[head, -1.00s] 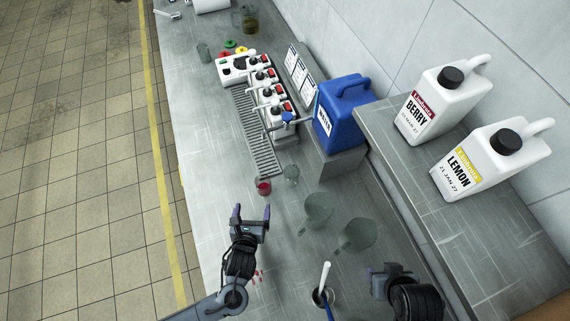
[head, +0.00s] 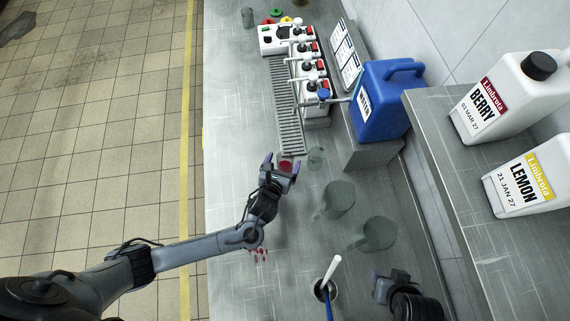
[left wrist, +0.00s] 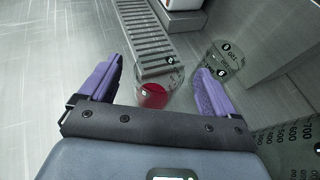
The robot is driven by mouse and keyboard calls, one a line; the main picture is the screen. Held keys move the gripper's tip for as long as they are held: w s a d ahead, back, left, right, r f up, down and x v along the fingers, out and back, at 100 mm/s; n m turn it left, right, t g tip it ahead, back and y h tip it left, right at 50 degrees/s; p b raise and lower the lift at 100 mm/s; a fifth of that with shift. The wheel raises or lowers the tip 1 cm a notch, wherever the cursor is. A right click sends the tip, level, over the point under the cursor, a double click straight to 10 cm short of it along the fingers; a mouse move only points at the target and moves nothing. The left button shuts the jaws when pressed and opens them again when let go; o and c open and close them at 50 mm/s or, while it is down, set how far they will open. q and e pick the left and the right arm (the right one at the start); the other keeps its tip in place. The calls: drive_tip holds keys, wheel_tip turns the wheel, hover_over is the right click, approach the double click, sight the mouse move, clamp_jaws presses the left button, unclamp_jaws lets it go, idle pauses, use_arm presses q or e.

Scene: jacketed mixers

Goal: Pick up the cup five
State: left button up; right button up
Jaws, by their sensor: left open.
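A small clear cup with red liquid (head: 286,164) stands on the steel counter near the end of the drip grate. It also shows in the left wrist view (left wrist: 154,94), with a small dark mark near its rim that I cannot read for sure. My left gripper (head: 282,162) is open around or just short of this cup. In the left wrist view its purple fingers (left wrist: 158,82) lie on either side of the cup, with gaps. An empty clear cup (head: 316,157) stands just right of it. My right gripper (head: 390,286) is low right; its jaw state is unclear.
Clear measuring jugs (head: 337,199) stand to the right. A holder with stirrers (head: 322,290) is at the front. The drip grate (head: 287,115), pump dispensers (head: 310,70) and blue water container (head: 378,105) lie beyond. Berry and lemon jugs (head: 512,95) stand on a raised shelf.

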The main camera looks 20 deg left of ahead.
sight(287, 153)
use_arm(q)
drive_tip(key=shift+f+b+x, duration=0.25)
drive_tip(key=shift+b+x, duration=0.1)
drive_tip(key=shift+x, duration=2)
drive_tip(key=shift+s, duration=0.15)
drive_tip(key=c, duration=1)
drive_tip(key=shift+r, duration=0.1)
drive_tip(key=shift+c, duration=0.2)
